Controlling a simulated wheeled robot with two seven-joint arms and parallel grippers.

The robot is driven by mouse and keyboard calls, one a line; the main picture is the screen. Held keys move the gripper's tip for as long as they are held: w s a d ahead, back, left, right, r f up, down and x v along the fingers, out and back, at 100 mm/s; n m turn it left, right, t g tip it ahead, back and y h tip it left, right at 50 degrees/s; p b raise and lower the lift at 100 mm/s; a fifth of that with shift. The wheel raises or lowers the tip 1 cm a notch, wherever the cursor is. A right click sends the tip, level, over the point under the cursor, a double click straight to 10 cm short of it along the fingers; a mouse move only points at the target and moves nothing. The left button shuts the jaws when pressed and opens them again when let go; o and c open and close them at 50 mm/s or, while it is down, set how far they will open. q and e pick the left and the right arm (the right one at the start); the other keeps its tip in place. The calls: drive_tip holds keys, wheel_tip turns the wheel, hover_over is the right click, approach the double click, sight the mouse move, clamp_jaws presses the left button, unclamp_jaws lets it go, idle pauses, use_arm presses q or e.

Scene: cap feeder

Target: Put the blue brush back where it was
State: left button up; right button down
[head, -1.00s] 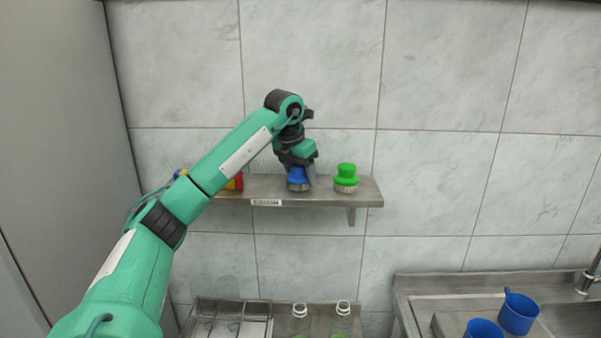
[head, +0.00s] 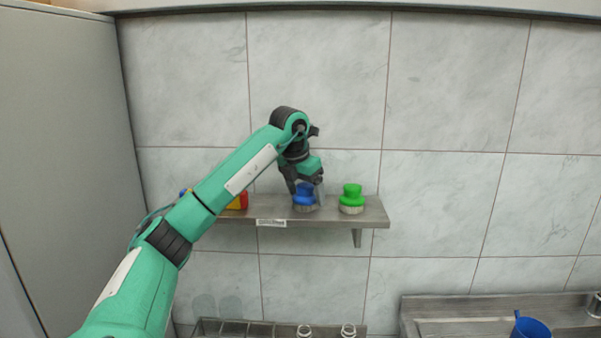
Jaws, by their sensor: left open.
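The blue brush (head: 304,199) stands upright on the metal wall shelf (head: 376,213), bristles down, left of the green brush (head: 352,199). My left gripper (head: 306,188) is open just above it, with its fingers around or close beside the top of the blue knob. Whether the fingers touch the knob I cannot tell. My right gripper is not in view.
A red and yellow item (head: 239,201) sits on the shelf, partly hidden behind my left arm. Below are a metal rack (head: 235,329), two glass bottles (head: 348,331) and a sink counter with a blue cup (head: 531,327). The shelf's right end is free.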

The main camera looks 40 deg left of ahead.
sight(296, 200)
use_arm(q)
drive_tip(key=v, duration=1.1)
idle(0.5)
